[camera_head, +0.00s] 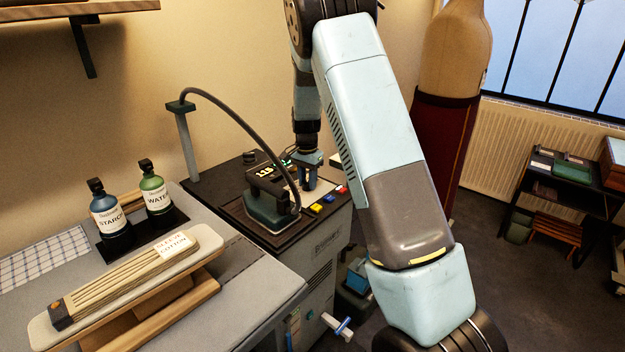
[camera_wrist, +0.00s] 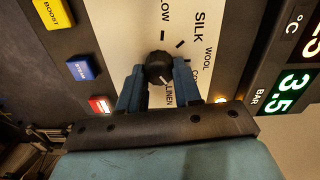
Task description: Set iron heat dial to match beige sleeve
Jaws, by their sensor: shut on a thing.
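The heat dial (camera_wrist: 158,66) is a black round knob on a cream panel marked LOW, SILK, WOOL, CO… and LINEN. My gripper (camera_wrist: 158,84) is shut on the knob, with one blue finger on each side. A short pale mark on the knob points down and right, near LINEN; its exact setting is hard to tell. In the head view my gripper (camera_head: 310,178) reaches down to the station's panel, where the dial is hidden. The iron (camera_head: 267,203) stands left of it. The beige sleeve (camera_head: 130,278) lies on a padded board, with a label that appears to read COTTON.
Yellow, blue and red buttons (camera_head: 328,198) lie close beside my gripper. The cable (camera_head: 243,122) arches from a post to the iron. Starch (camera_head: 111,220) and water (camera_head: 155,195) bottles stand at the left. A green display (camera_wrist: 288,93) reads 3.5 BAR.

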